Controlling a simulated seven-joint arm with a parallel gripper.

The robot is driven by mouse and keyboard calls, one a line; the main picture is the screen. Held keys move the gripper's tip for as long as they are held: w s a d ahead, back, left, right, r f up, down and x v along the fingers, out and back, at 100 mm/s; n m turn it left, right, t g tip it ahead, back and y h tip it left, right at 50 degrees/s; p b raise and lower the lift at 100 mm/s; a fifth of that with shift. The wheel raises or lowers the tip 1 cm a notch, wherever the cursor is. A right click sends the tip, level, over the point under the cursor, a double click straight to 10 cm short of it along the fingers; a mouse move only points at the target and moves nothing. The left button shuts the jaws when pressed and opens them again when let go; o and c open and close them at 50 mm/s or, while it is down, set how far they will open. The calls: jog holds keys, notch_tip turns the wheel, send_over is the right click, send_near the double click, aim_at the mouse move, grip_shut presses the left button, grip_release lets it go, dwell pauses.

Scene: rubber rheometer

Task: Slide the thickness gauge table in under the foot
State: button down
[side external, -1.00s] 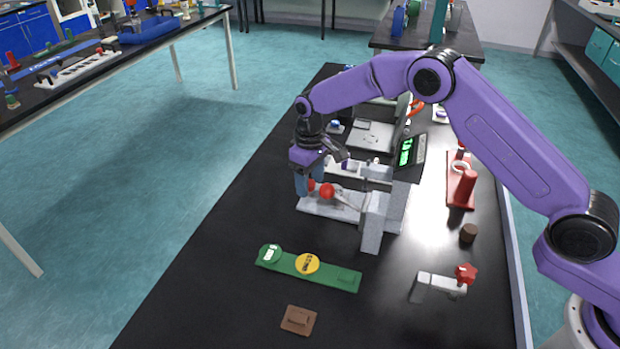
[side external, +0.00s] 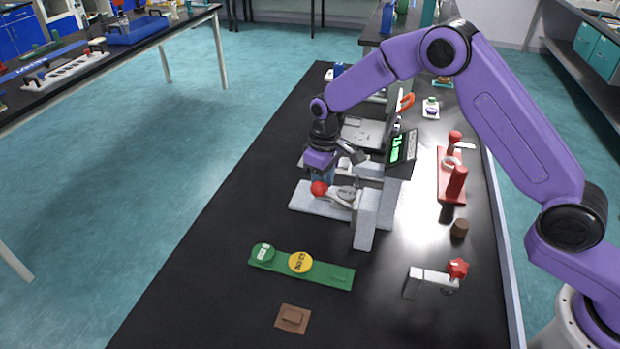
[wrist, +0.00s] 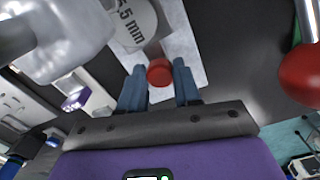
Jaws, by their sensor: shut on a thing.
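The thickness gauge (side external: 371,210) is a pale grey stand with a tilted green-lit display (side external: 402,146). Its table is a narrow light plate (wrist: 185,48) bearing a grey disc (wrist: 135,22) marked "5.5 mm" and a red knob (wrist: 159,73). My gripper (wrist: 159,84) is shut on this knob, one blue finger on each side.
A green strip with green and yellow discs (side external: 310,272) and a brown block (side external: 292,318) lie in front. A grey clamp with a red knob (side external: 433,279), a brown cylinder (side external: 459,228) and a red stand (side external: 452,175) are on the right. The bench left of the gauge is clear.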

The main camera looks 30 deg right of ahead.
jog(key=shift+s+d, duration=0.8)
jog(key=shift+d, duration=0.1)
jog(key=c, duration=0.8)
grip_release()
jog(key=shift+r, duration=0.1)
jog(key=shift+a+r, duration=0.1)
jog(key=shift+r, duration=0.15)
notch_tip(320, 180, up, 17)
jog(key=shift+f, duration=0.1)
jog(key=shift+s, duration=0.1)
